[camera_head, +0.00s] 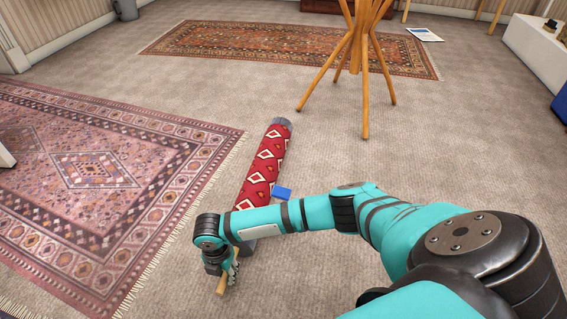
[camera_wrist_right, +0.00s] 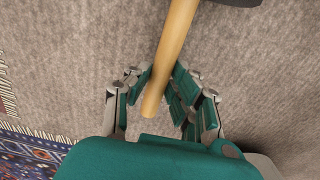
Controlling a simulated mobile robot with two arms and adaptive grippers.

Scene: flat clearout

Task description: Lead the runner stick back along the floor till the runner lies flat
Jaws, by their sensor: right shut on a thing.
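The red runner (camera_head: 268,160) with white diamond patterns lies as a long narrow shape on the carpet, with a grey far end. I cannot tell how much of it is rolled. My right arm covers its near part. The wooden runner stick (camera_head: 221,285) sticks out at the near end, low over the floor. In the right wrist view the stick (camera_wrist_right: 174,52) runs down between the fingers. My right gripper (camera_head: 231,274) is shut on it near its free end; its fingers (camera_wrist_right: 160,92) show on both sides. My left gripper is not in view.
A patterned pink rug (camera_head: 100,170) with a fringe lies left of the runner. A small blue block (camera_head: 282,192) lies at its right side. A wooden stand (camera_head: 355,60) with splayed legs and another rug (camera_head: 240,42) are farther back. Bare carpet lies to the right.

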